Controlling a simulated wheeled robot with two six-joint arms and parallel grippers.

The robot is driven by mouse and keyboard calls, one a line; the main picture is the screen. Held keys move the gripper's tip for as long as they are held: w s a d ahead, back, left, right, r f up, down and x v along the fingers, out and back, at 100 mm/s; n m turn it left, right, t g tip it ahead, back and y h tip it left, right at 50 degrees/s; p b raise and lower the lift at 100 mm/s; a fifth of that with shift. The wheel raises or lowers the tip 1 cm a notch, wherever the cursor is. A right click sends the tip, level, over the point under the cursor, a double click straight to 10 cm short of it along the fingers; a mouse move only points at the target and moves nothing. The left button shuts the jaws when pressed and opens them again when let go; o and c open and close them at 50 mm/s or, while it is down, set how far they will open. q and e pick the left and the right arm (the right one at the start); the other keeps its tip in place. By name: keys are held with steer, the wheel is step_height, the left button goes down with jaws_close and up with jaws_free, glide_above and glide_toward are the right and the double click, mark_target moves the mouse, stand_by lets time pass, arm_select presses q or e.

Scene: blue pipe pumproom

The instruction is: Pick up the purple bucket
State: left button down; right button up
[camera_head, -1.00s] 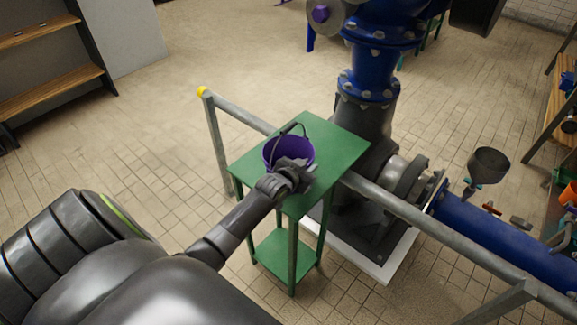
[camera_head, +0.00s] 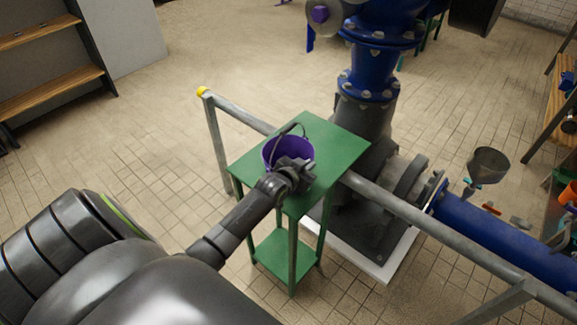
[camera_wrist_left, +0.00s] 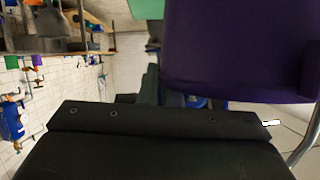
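The purple bucket (camera_head: 288,151) stands upright on the top of a green table (camera_head: 338,148), its dark handle raised above the rim. My left gripper (camera_head: 297,172) is at the near side of the bucket and covers its lower front. In the left wrist view the purple bucket (camera_wrist_left: 240,50) fills the upper right, very close to the dark gripper body. The fingertips are not clear in either view, so I cannot tell whether they are around the bucket. My right gripper is not in view.
A grey rail (camera_head: 420,217) with a yellow-capped post runs behind the table. A blue pipe and pump (camera_head: 372,85) stand behind it. A funnel (camera_head: 488,165) is at the right. Wooden shelves (camera_head: 50,87) are at the far left. Tiled floor on the left is open.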

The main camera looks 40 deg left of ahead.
arm_select(q)
steer(key=shift+s+a+f, duration=0.1)
steer(key=shift+s+f, duration=0.1)
steer(key=shift+f, duration=0.2)
steer(key=shift+r, duration=0.1)
